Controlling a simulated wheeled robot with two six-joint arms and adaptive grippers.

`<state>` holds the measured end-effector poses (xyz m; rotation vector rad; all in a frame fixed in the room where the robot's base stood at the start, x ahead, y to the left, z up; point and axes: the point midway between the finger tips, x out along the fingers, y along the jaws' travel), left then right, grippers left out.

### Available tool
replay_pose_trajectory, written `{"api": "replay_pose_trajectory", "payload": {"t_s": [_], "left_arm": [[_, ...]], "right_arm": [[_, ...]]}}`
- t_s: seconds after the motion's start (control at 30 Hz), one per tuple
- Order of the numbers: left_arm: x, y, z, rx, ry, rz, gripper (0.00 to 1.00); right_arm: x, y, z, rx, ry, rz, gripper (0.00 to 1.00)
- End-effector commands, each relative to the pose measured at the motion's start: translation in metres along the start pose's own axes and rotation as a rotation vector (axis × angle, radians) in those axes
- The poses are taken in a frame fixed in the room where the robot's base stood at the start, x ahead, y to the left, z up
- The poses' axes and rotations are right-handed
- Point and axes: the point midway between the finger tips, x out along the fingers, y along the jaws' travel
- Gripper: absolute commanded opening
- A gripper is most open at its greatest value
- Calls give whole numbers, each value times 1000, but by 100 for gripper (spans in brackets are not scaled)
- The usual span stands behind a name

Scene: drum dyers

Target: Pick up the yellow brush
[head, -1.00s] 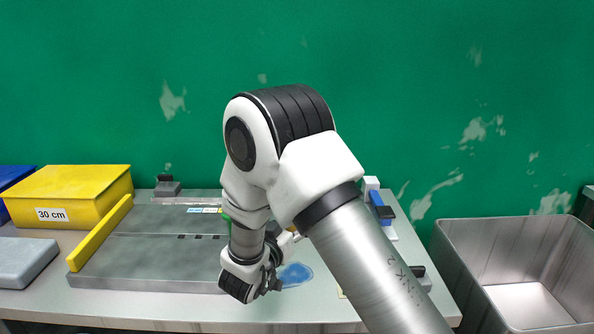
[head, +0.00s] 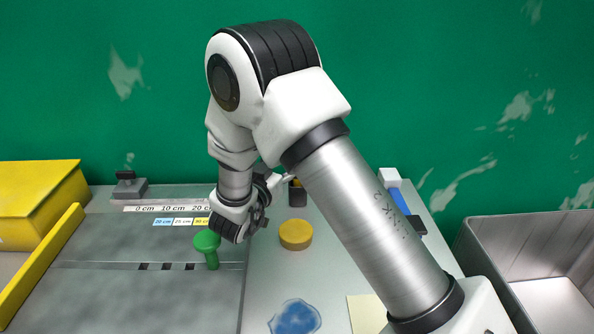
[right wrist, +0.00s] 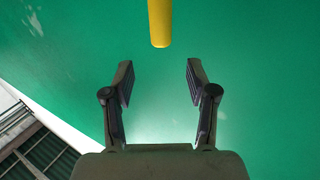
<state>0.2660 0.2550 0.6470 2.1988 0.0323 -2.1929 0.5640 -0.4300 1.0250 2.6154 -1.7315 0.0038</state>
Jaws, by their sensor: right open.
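In the right wrist view a yellow rod-like end (right wrist: 160,22), likely the yellow brush's handle, hangs in from the top edge, centred between my fingers and beyond their tips. The rest of it is out of frame. My right gripper (right wrist: 160,82) is open and empty, with a gap between it and the yellow end. My left gripper is not in view.
A yellow disc (head: 295,235) and a blue patch (head: 295,317) lie on the table. A yellow box (head: 35,205) is at left, a grey bin (head: 545,300) at right. A green wall stands behind.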

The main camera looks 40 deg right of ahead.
Motion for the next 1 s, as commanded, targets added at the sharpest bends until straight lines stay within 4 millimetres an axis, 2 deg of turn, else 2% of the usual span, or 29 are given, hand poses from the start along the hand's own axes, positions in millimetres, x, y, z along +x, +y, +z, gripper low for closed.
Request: {"api": "replay_pose_trajectory", "payload": {"t_s": [0.03,0.1,0.33,0.53,0.63,0.8,0.97,1.0], "left_arm": [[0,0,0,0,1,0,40],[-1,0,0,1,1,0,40],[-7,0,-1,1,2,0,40],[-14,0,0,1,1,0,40],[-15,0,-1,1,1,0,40],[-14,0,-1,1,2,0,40],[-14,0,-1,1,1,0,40],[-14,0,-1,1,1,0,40]], "right_arm": [[0,0,13,-5,-1,0,58],[1,0,25,-1,-1,0,58],[32,1,20,3,-2,4,58],[69,1,20,3,-2,3,58],[75,1,21,2,0,1,58],[75,0,21,1,0,0,58],[75,0,21,1,0,0,1],[75,0,21,1,0,0,0]]}}
